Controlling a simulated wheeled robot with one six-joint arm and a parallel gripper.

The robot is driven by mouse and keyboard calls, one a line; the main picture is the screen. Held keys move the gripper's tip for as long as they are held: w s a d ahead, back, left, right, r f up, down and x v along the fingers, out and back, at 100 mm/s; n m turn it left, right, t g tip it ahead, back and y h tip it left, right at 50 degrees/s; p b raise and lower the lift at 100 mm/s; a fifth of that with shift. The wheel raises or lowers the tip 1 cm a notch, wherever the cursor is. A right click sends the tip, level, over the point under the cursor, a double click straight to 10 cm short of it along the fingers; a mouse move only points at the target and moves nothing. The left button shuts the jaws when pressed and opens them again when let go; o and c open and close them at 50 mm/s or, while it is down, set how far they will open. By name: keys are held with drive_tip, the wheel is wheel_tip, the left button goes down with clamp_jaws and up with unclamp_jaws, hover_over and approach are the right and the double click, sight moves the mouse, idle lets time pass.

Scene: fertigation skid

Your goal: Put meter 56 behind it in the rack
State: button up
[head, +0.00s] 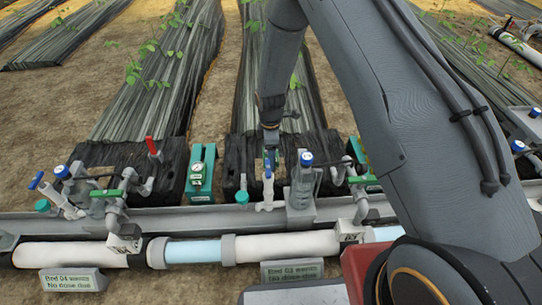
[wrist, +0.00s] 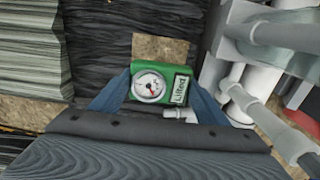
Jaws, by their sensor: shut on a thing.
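A teal stand (head: 199,180) to the left holds a green piece with a white dial. Another teal stand (head: 362,165) at the right is partly hidden by my arm. I cannot read the number 56 anywhere.
A red-handled valve (head: 152,150) stands left. Signs (head: 292,271) stand in front.

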drive_tip(key=shift+r+p, duration=1.9)
drive_tip(key=shift+r, duration=1)
